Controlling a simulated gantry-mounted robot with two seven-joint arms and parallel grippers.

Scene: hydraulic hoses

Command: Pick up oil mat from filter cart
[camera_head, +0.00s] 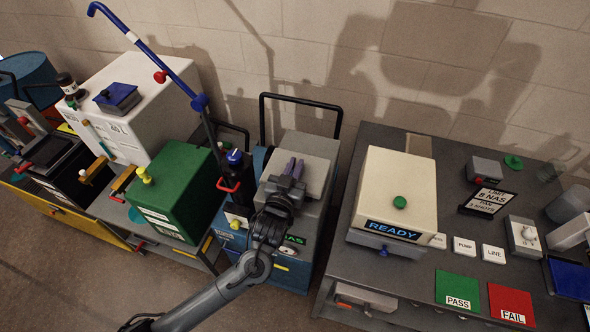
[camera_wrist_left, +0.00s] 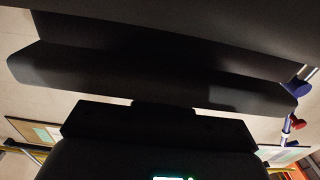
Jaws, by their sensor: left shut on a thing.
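The blue filter cart (camera_head: 293,272) stands at the middle of the head view, with a black loop handle behind. A grey slab-like oil mat (camera_head: 318,162) shows above the cart's top. My left gripper (camera_head: 291,167) reaches over the cart from the front and is shut on the mat; its fingers overlap the mat in the picture. In the left wrist view the mat (camera_wrist_left: 130,82) is a wide dark sheet across the frame, close in front of the gripper. Its exact gap to the cart top cannot be told. My right gripper is not in view.
A green box (camera_head: 178,190) and a white tank (camera_head: 135,105) stand left of the cart. A tilted blue-and-black hose wand (camera_head: 150,52) rises there. At right, a dark table (camera_head: 450,268) holds a cream READY box (camera_head: 398,190), labels and PASS and FAIL mats.

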